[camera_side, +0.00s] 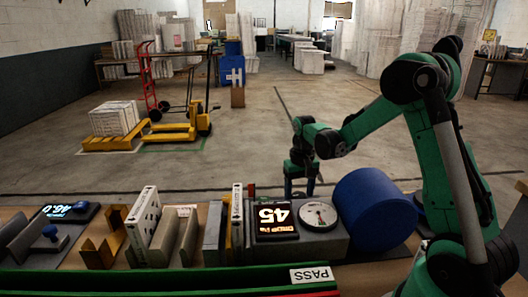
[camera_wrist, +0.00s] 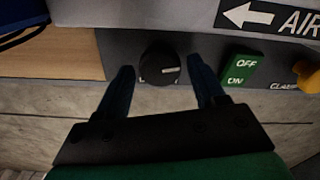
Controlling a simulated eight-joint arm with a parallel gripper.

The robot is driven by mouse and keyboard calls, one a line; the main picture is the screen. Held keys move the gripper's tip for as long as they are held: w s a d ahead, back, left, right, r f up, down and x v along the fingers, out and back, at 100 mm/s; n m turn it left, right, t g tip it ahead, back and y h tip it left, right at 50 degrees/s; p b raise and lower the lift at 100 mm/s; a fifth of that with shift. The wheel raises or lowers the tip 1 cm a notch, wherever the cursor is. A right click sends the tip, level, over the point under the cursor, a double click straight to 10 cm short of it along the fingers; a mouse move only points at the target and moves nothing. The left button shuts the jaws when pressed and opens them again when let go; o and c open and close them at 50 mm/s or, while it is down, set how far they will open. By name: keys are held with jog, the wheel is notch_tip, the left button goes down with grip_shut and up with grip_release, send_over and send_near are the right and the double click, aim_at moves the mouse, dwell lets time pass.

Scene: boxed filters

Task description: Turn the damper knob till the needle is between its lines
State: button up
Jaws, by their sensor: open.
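The damper knob (camera_wrist: 158,70) is a dark round knob with a light pointer mark, on a grey panel in the wrist view. My gripper (camera_wrist: 161,66) is open, one blue finger on each side of the knob, with a gap showing on both sides. In the side view my gripper (camera_side: 299,188) reaches down behind the round white dial (camera_side: 319,215). The dial's needle is too small to read against its lines. A lit display (camera_side: 275,217) beside it shows 45, upside down. The knob is hidden in the side view.
White framed filters (camera_side: 141,226) and metal holders stand left. A green rail (camera_side: 170,279) runs along the front.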

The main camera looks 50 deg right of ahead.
aim_at(299, 195)
jog(key=shift+r, duration=2.65)
jog(key=shift+a+r, duration=0.15)
jog(key=shift+a, duration=0.1)
jog(key=a+r+n+t, duration=0.1)
jog(key=a, duration=0.1)
jog(key=s+a+r+n+t, duration=0.1)
jog(key=a+r, duration=0.1)
jog(key=a, duration=0.1)
jog(key=a+r, duration=0.1)
jog(key=a, duration=0.1)
jog(key=shift+s+a+r+n+t+h, duration=0.2)
jog(key=shift+s+a+n+t+h, duration=0.2)
jog(key=s+a+n+t, duration=0.1)
jog(key=a, duration=0.1)
jog(key=s+a+n+t, duration=0.1)
jog(key=s+a+t, duration=0.1)
jog(key=a, duration=0.1)
jog(key=s+a+n+t, duration=0.1)
jog(key=a, duration=0.2)
jog(key=shift+s+r+y, duration=0.2)
jog(key=shift+y, duration=0.2)
